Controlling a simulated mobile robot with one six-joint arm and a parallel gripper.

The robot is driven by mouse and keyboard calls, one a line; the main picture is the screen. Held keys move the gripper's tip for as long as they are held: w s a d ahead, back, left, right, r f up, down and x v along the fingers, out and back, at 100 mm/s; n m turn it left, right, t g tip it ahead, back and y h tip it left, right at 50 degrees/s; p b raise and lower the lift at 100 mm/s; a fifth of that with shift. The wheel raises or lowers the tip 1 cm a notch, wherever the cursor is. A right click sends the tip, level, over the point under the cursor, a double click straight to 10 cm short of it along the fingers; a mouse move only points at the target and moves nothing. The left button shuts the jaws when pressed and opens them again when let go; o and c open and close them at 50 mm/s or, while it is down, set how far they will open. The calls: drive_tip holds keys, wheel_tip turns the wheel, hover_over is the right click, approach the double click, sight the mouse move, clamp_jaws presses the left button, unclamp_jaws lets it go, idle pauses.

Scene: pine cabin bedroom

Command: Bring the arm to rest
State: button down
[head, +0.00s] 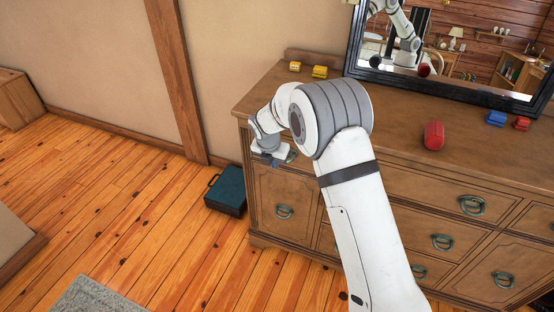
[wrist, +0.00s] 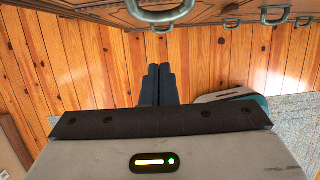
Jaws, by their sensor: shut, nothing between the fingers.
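My gripper (head: 275,160) hangs at the end of my bent arm, in front of the left end of the wooden dresser (head: 400,130). In the head view it is small and partly hidden by my wrist. In the wrist view the two dark fingers of my gripper (wrist: 158,72) lie side by side, shut, with nothing held. They point down over the plank floor (wrist: 90,60). Drawer handles (wrist: 160,12) show along the top of the wrist view.
A dark teal case (head: 226,190) stands on the floor by the dresser's left side. On the dresser top are yellow items (head: 320,72), a red rounded item (head: 433,136), a blue item (head: 496,118), a small red item (head: 522,124) and a mirror (head: 480,50).

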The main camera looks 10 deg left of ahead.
drive_tip(key=v, duration=0.9)
drive_tip(key=shift+w, duration=0.15)
drive_tip(key=s+d+r+m, duration=0.4)
drive_tip(key=d+m, duration=0.2)
drive_tip(key=d, duration=0.1)
drive_tip(key=s+d+r+m, duration=0.3)
drive_tip(key=d+r+m, duration=0.15)
drive_tip(key=d, duration=0.35)
drive_tip(key=s+d+r+m, duration=0.3)
drive_tip(key=s+d+m, duration=0.1)
drive_tip(key=d+m, duration=0.25)
drive_tip(key=s+d+m, duration=0.6)
drive_tip(key=s+m, duration=0.2)
drive_tip(key=s, duration=0.1)
drive_tip(key=s+d+m, duration=0.6)
drive_tip(key=s+m, duration=0.3)
drive_tip(key=s, duration=0.1)
drive_tip(key=shift+g+y, duration=0.3)
drive_tip(key=shift+g, duration=0.1)
drive_tip(key=shift+s+f, duration=0.1)
